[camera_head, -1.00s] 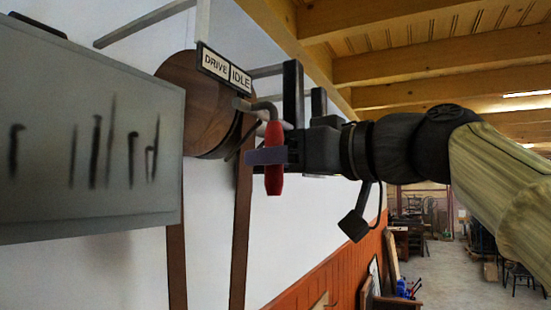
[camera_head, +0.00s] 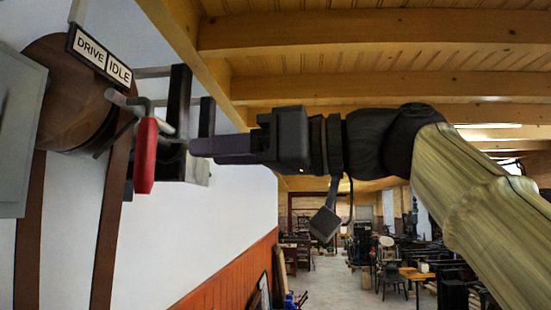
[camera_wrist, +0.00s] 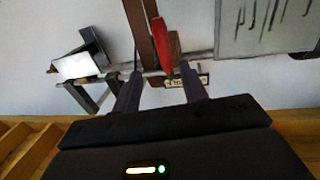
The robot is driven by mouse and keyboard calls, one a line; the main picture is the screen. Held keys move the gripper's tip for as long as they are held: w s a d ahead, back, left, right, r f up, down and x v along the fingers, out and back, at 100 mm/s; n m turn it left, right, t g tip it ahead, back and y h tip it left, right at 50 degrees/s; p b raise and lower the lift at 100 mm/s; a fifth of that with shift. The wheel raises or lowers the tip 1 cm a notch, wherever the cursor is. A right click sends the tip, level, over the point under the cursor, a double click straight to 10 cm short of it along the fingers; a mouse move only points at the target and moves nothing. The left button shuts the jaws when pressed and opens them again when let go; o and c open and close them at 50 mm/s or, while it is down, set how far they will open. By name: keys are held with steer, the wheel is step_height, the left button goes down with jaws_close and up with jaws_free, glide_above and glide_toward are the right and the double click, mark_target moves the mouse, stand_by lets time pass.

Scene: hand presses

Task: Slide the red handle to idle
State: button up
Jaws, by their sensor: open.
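The red handle (camera_head: 145,155) hangs upright from a bent grey crank, below and a little right of the IDLE end of the DRIVE/IDLE sign (camera_head: 99,55). My gripper (camera_head: 191,147) is to the right of the handle, open and empty, with a visible gap between its fingers and the handle. In the wrist view the red handle (camera_wrist: 163,42) shows ahead of the gap between my two spread fingers (camera_wrist: 161,72). The sign (camera_wrist: 188,81) is partly hidden there by a finger.
A wooden pulley (camera_head: 72,95) with brown belts (camera_head: 115,215) stands behind the handle. Dark brackets (camera_head: 180,100) stick out just beyond it, near my fingers. A grey panel (camera_head: 15,130) is at the left. Open room with furniture lies to the right.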

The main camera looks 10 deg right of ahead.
steer(key=v, duration=0.6)
steer(key=shift+d, duration=0.15)
